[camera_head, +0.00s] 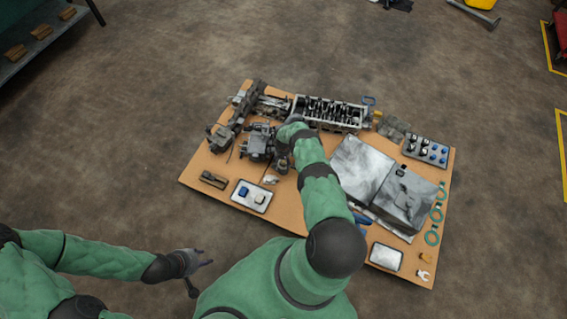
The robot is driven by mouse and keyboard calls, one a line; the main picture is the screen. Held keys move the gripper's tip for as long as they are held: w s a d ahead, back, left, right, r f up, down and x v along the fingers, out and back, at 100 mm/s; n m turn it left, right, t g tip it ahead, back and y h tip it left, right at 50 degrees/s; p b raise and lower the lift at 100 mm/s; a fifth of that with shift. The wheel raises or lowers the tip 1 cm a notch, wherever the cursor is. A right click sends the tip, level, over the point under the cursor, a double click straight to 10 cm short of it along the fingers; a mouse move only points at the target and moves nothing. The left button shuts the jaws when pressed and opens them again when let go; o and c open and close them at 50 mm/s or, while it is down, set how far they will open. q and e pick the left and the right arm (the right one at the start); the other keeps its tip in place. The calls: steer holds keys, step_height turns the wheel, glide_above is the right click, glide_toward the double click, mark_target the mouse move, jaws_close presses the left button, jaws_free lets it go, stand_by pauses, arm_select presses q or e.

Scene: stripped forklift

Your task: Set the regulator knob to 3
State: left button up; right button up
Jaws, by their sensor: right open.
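I cannot make out the regulator knob or its markings at this size. A dark grey machine part (259,142) sits on the left half of the brown board, and my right gripper is right beside it. My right gripper (283,163) points down over the board, and the forearm hides part of it. Its jaws are open, but I cannot tell whether it touches the part. My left gripper (200,275) is off the board at the lower left, over the floor. Its fingers are spread and empty.
The brown board (200,178) lies on the floor. An engine block (332,112) and grey sheets (362,167) lie on it.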

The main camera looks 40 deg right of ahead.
steer(key=shift+f, duration=0.3)
steer(key=c, duration=1.2)
steer(key=shift+o, duration=0.2)
steer(key=shift+n, duration=0.3)
steer(key=n, duration=0.4)
steer(key=shift+n, duration=2.2)
